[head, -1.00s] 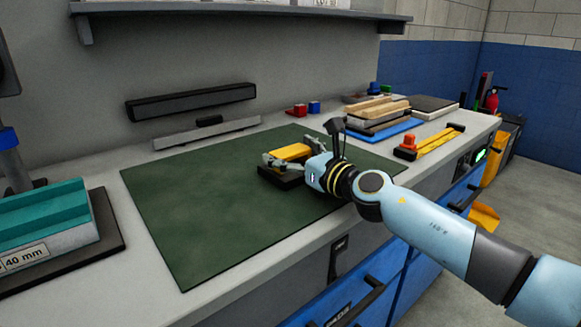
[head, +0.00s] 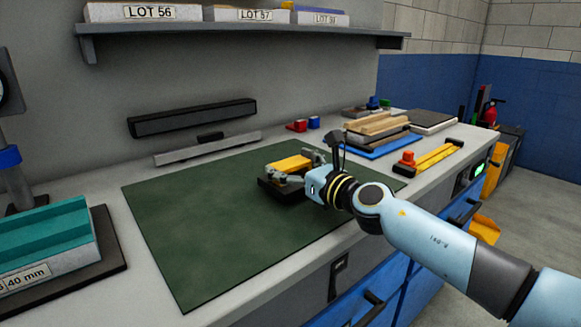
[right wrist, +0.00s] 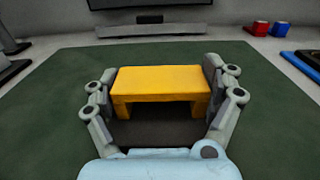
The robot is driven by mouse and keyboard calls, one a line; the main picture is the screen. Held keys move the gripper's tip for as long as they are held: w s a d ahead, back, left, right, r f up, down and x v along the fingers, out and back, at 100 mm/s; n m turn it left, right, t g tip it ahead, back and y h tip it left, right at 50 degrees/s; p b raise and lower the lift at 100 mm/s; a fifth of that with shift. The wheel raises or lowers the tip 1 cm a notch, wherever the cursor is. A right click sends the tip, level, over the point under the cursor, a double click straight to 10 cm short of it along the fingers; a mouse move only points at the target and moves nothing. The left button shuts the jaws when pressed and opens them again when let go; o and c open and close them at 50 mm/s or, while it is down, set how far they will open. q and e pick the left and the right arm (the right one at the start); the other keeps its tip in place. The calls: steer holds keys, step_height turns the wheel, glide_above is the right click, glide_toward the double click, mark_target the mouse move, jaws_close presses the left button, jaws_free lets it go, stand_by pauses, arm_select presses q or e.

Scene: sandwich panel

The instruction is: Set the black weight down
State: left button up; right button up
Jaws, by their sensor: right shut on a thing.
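The black weight (head: 267,184) has a dark slab base and a yellow bridge-shaped handle (head: 289,164). It is at the green mat (head: 200,230), on the mat's right part. My right gripper (head: 293,169) is shut on the weight. In the right wrist view its two grey fingers (right wrist: 162,98) press on both ends of the yellow handle (right wrist: 160,82), and the dark base (right wrist: 158,132) shows beneath. I cannot tell whether the base touches the mat or hangs just above it. My left gripper is not in view.
A teal block (head: 45,235) on a dark plate stands at the left. A blue board (head: 383,146) with stacked pieces and a yellow tool (head: 440,157) lie to the right. Red (head: 297,125) and blue (head: 314,122) blocks sit behind. Most of the mat is bare.

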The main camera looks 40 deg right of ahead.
mark_target(292, 162)
step_height(292, 162, up, 3)
steer(key=shift+w+r+p, duration=0.1)
steer(key=shift+p, duration=0.95)
steer(key=shift+d+r, duration=0.2)
steer(key=s+d+r, duration=0.6)
steer(key=d, duration=0.3)
steer(key=shift+d+r, duration=0.15)
steer(key=shift+d, duration=0.2)
steer(key=s+a+r+n+y, duration=0.1)
steer(key=s+a+y, duration=0.1)
steer(key=a, duration=0.6)
steer(key=s+a+r+n+g+y, duration=0.1)
steer(key=s+a+n+y, duration=0.1)
steer(key=a, duration=0.7)
steer(key=s+a+r+n+g+y, duration=0.1)
steer(key=s+a+r+n+y, duration=0.1)
steer(key=s+a, duration=0.3)
steer(key=a+y, duration=0.1)
steer(key=a, duration=0.2)
steer(key=shift+a+y, duration=0.2)
steer(key=shift+y, duration=0.1)
steer(key=shift+s+f, duration=0.1)
